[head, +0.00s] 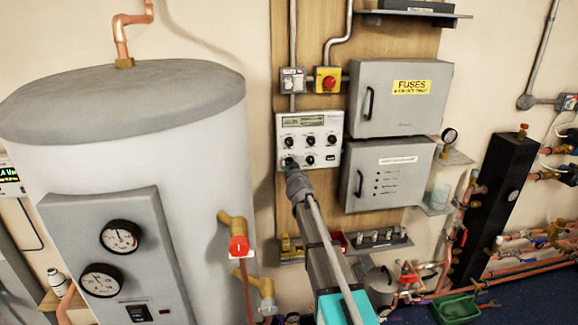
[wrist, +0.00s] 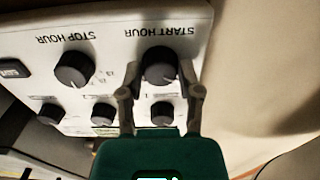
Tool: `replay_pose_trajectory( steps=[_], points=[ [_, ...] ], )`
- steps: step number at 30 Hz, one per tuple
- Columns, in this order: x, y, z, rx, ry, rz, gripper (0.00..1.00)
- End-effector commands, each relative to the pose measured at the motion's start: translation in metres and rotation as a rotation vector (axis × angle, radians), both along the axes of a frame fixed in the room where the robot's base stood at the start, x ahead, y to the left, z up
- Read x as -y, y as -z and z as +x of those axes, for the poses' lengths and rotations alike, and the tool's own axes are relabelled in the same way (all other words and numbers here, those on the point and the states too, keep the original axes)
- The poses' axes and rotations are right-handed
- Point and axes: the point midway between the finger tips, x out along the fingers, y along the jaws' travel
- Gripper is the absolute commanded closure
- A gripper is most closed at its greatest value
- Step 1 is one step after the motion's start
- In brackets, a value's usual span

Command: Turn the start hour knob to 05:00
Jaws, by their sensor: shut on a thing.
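The start hour knob (wrist: 160,66) is a dark round knob on the white control panel (wrist: 105,22). Its label, START HOUR, reads upside down in the wrist view. My gripper (wrist: 159,76) has one finger on each side of this knob and is shut on it. The stop hour knob (wrist: 74,69) is beside it, clear of the fingers. In the head view my gripper (head: 291,165) reaches the lower left corner of the panel (head: 335,130) and covers the knob there. The panel's display (head: 305,121) is lit, but its text is too small to read.
Several smaller knobs, such as one close to my gripper (wrist: 162,112), share the panel. Right of the panel are the fuse box (head: 400,115) and a second grey box (head: 395,160). A large grey tank (head: 200,130) stands close on the left. A shelf with fittings (head: 378,238) is below.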

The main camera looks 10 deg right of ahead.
Motion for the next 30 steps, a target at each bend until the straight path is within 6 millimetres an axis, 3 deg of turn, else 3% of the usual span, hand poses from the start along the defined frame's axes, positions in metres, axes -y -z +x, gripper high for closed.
replay_pose_trajectory(
  steps=[7, 8, 13, 30],
  points=[
    [-0.0006, -0.0014, 0.0023, 0.004, -0.004, 0.0, 1.0],
    [-0.0006, -0.0015, 0.0023, 0.004, -0.004, 0.0, 0.49],
    [-0.0003, -0.001, 0.0017, 0.003, -0.002, 0.001, 0.19],
    [0.0002, -0.0003, -0.0071, 0.001, 0.0, 0.002, 0.19]
  ],
)
